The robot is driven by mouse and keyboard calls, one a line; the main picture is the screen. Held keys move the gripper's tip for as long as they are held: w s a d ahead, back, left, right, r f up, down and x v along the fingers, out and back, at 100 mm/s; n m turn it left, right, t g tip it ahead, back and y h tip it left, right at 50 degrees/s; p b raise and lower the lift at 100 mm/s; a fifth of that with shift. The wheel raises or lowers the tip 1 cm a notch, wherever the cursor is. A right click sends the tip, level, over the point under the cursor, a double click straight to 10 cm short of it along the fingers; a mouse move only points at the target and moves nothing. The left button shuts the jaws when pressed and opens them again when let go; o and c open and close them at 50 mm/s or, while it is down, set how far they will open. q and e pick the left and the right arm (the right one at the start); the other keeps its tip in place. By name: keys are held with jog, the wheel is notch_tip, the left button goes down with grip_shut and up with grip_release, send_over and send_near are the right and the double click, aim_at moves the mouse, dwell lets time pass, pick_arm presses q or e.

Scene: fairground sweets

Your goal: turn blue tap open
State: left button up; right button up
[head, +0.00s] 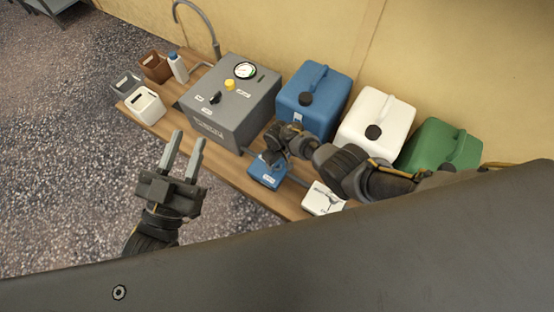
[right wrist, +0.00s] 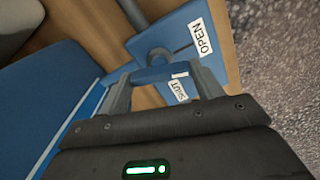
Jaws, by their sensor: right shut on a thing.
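The blue tap's flat blue plate (head: 266,173) lies on the bench in front of the blue canister. In the right wrist view the plate (right wrist: 172,42) carries a white OPEN label (right wrist: 201,36) and a white SHUT label (right wrist: 179,89). The tap's blue handle (right wrist: 152,75) lies between my right fingers, nearer the SHUT label. My right gripper (right wrist: 160,78) is shut on this handle; in the head view (head: 272,157) it is above the plate and partly hides the tap. My left gripper (head: 187,142) is open and empty, in front of the bench.
Blue (head: 312,97), white (head: 378,122) and green (head: 440,147) canisters stand along the wall. A grey machine (head: 232,103) with a gauge is left of them. A white labelled plate (head: 322,200) lies right of the tap. Small containers stand at the bench's left end.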

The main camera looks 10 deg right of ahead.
jog(key=shift+n, duration=1.6)
jog(key=o, duration=1)
